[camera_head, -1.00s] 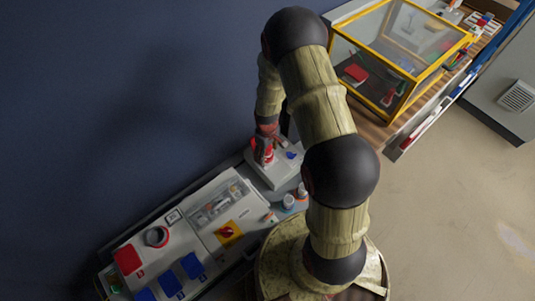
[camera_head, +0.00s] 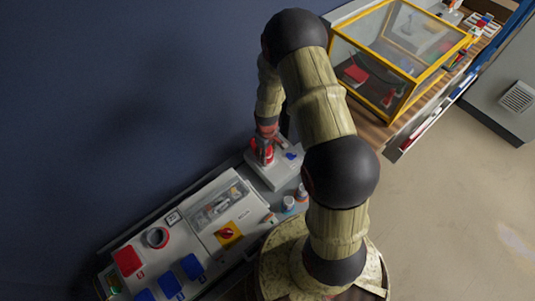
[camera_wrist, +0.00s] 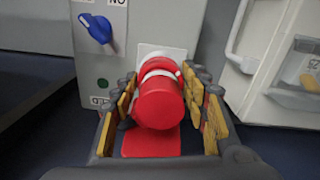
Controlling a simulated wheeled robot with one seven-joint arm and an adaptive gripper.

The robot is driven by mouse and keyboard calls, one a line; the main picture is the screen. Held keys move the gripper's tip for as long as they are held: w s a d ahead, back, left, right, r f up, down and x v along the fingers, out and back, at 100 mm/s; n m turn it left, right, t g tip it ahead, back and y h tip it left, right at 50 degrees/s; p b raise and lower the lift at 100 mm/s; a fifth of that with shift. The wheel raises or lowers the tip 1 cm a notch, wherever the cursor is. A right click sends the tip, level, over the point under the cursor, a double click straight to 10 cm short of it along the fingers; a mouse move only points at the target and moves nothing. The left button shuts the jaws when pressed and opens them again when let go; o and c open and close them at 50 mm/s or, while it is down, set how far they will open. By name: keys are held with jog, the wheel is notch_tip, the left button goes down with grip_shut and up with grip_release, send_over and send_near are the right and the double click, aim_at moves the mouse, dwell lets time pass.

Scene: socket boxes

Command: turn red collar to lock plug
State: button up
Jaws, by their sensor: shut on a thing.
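The red plug (camera_wrist: 160,103) sits in the socket on the front of the grey box (camera_wrist: 105,65), its round end facing the wrist camera. The red collar (camera_wrist: 159,68) is around it near the box, with a white ring beside it. A red flap (camera_wrist: 150,144) shows below the plug. The exact contact is partly hidden behind the plug body. In the head view my gripper (camera_head: 264,154) is at the grey box (camera_head: 270,178).
A blue knob (camera_wrist: 96,28) is on the same box face, left of the plug. A pale cabinet (camera_wrist: 285,60) stands close on the right. A panel with a red-and-yellow switch (camera_head: 228,233) and blue covers lies left. A yellow-framed case (camera_head: 400,60) stands at the back.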

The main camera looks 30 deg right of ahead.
jog(key=shift+a+m, duration=0.1)
jog(key=shift+m, duration=1.5)
jog(key=shift+c, duration=0.3)
jog(key=o, duration=1.2)
jog(key=shift+c, duration=0.2)
jog(key=shift+r, duration=0.1)
notch_tip(320, 180, up, 12)
jog(key=shift+f, duration=0.1)
